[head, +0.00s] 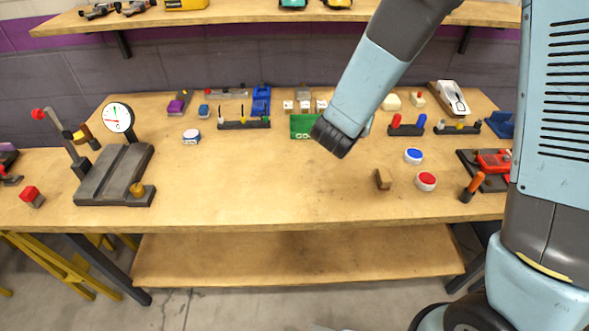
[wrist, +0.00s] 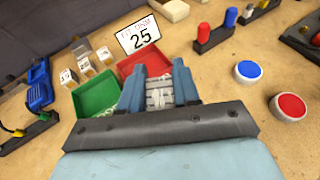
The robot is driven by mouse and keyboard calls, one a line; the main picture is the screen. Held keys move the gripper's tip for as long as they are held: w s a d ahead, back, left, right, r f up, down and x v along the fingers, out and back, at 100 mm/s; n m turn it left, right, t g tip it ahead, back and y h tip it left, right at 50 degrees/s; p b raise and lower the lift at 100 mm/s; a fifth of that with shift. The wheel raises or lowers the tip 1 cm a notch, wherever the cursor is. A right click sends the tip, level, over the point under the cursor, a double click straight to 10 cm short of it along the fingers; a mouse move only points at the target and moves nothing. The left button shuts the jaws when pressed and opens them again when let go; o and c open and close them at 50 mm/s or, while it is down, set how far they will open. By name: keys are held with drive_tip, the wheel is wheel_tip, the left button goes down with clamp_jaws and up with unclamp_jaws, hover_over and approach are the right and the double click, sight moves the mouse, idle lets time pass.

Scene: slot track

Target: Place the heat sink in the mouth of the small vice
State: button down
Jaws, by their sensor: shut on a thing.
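My gripper (head: 335,140) is over the middle of the bench in the head view, pointing down and left. In the wrist view its two blue-grey fingers (wrist: 158,90) are shut on a pale grey, ridged piece (wrist: 158,97), which looks like the heat sink. The hold hides part of it, and the head view does not show it clearly. A blue, vice-like device (head: 261,101) stands at the back of the bench, left of my gripper. It also shows at the left of the wrist view (wrist: 39,88). I cannot tell its mouth in either view.
A green tray (wrist: 97,94) and a red tray (wrist: 137,62) lie close to my gripper, with small labelled blocks (wrist: 85,66) behind. A blue button (head: 413,156) and a red button (head: 426,181) are to the right. The front middle of the bench (head: 260,190) is clear.

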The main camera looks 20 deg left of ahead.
drive_tip(key=s+a+r+y, duration=0.1)
drive_tip(key=s+a, duration=0.2)
drive_tip(key=s, duration=0.6)
drive_tip(key=s+a+r, duration=0.1)
drive_tip(key=s+a, duration=0.2)
drive_tip(key=s, duration=0.6)
drive_tip(key=n, duration=0.1)
hover_over(298, 164)
drive_tip(key=s, duration=0.1)
drive_tip(key=f, duration=0.9)
drive_tip(key=shift+d+f, duration=0.1)
drive_tip(key=shift+d, duration=0.25)
drive_tip(key=shift+w+a+f, duration=0.3)
drive_tip(key=shift+w+f, duration=0.15)
drive_tip(key=shift+f, duration=1.75)
